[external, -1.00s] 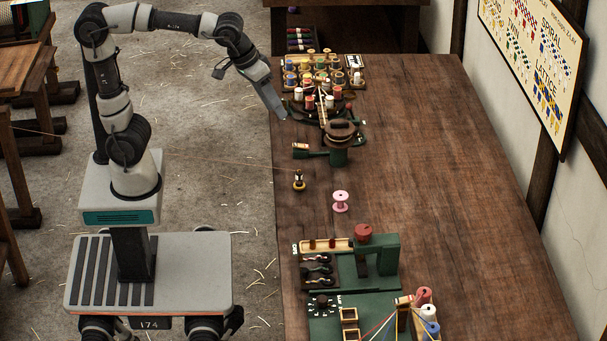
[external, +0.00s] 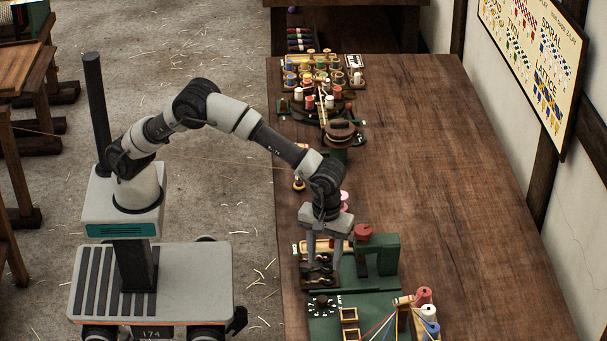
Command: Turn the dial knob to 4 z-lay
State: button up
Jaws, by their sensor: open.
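The dial knob (external: 321,301) is a small dark knob with pale marks around it, on the green machine plate (external: 378,305) near the table's front. Its labels and pointer are too small to read. My gripper (external: 322,282) points down with its two fingers apart, empty as far as I can see. It is just behind the dial, over the dark tray of small hanks (external: 306,272), which it partly hides. I cannot tell how high the fingertips are above it.
A green upright block (external: 386,254) with a red knob (external: 363,233) stands right of my gripper. Red, white and blue spools (external: 430,312) with taut yarns and small wooden frames (external: 349,322) are in front. The right side of the table (external: 470,200) is clear.

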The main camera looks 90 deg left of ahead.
aim_at(323, 302)
notch_tip(323, 302, down, 15)
jog(key=shift+s+r+b, duration=0.1)
jog(key=shift+r+b, duration=0.1)
jog(key=shift+b, duration=0.1)
jog(key=c, duration=1)
jog(key=shift+c, duration=0.2)
